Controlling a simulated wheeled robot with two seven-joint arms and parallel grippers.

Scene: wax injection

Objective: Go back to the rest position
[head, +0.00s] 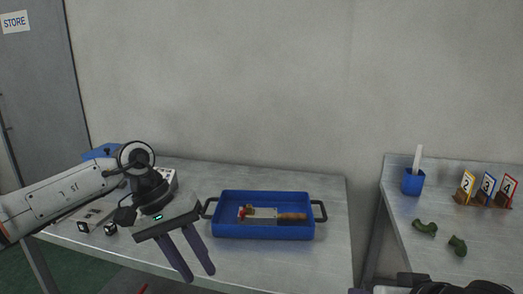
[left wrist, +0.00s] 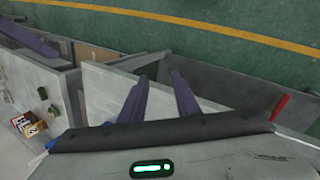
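My left gripper (head: 199,274) hangs in front of the table, its two purple fingers pointing down and apart. It is open with nothing between the fingers. In the left wrist view its fingers (left wrist: 158,76) also show a clear gap. A dark part of my right arm (head: 440,285) shows at the bottom right edge of the head view. A purple bar at the upper left of the left wrist view looks like part of my right gripper; its opening does not show.
A blue tray (head: 222,231) with a brown-handled tool (head: 292,216) stands on the left table (head: 335,200). Green pieces (head: 425,228), a blue cup (head: 413,184) and numbered cards (head: 487,186) are on the right table (head: 400,208). A machine (head: 166,178) stands behind my left arm.

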